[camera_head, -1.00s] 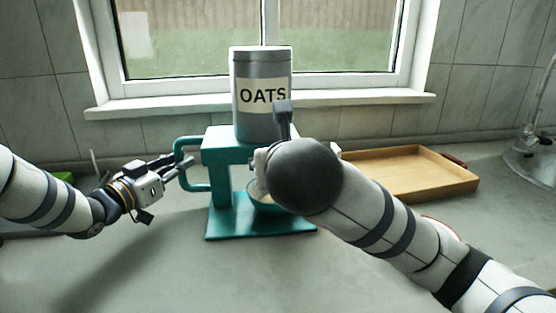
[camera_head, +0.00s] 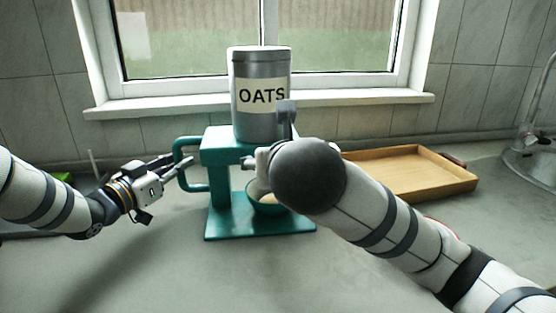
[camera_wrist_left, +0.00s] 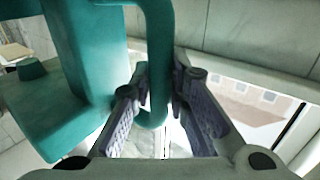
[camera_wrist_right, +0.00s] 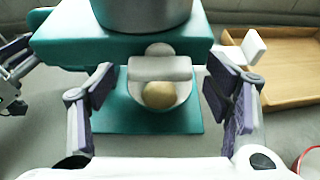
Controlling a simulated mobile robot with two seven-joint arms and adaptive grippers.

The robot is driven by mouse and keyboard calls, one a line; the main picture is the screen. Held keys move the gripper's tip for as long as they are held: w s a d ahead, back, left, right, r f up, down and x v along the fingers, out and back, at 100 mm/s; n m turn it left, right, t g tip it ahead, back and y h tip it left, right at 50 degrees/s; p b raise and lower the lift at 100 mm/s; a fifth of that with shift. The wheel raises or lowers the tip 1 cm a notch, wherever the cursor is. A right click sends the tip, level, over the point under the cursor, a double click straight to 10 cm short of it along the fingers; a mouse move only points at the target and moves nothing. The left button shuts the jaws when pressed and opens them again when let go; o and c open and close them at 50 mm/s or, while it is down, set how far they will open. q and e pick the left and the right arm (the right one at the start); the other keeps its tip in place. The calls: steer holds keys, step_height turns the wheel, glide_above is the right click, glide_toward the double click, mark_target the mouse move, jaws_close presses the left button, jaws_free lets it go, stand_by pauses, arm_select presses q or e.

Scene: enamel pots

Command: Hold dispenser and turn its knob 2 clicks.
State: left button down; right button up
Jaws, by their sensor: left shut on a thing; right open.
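The dispenser is a teal stand (camera_head: 222,160) with a grey canister (camera_head: 262,119) labelled OATS on top. My left gripper (camera_wrist_left: 160,78) is shut on the stand's teal side handle (camera_wrist_left: 158,40), with a finger on each side of it. In the head view my left gripper (camera_head: 178,168) reaches the handle from the left. My right gripper (camera_wrist_right: 160,82) is open and empty in front of the dispenser. A pale bar, seemingly the knob (camera_wrist_right: 160,69), shows between and beyond its fingers. In the head view my right arm hides the knob and most of that gripper.
A wooden tray (camera_head: 412,176) lies to the right. A small white piece (camera_wrist_right: 253,47) shows right of the stand.

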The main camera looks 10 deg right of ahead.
steer(key=v, duration=1.2)
arm_select(q)
steer(key=c, duration=1.5)
jaws_free()
steer(key=shift+o, duration=0.2)
